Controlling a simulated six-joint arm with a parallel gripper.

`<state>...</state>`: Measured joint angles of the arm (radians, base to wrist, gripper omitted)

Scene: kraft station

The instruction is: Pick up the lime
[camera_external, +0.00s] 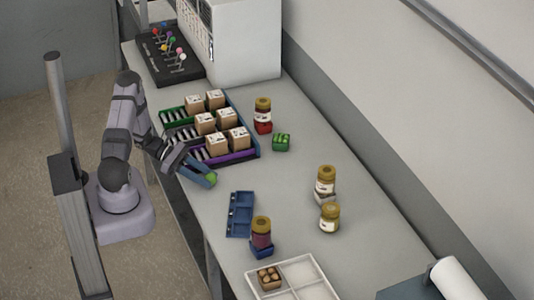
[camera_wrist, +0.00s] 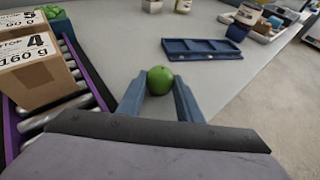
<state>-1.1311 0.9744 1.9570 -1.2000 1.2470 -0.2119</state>
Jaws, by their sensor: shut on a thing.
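The lime (camera_wrist: 159,80) is a round green fruit held between the two blue fingers of my gripper (camera_wrist: 158,92) in the wrist view. In the external view the lime (camera_external: 211,179) shows at the tip of my gripper (camera_external: 205,180), near the left edge of the table beside the purple conveyor lane. My gripper is shut on it. I cannot tell whether the lime touches the table. Part of it is hidden by the fingers in the external view.
Cardboard boxes (camera_external: 216,143) stand on the roller lanes close by. A blue compartment tray (camera_external: 240,214) lies in front, near a jar in a blue holder (camera_external: 261,238). The middle of the table is clear.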

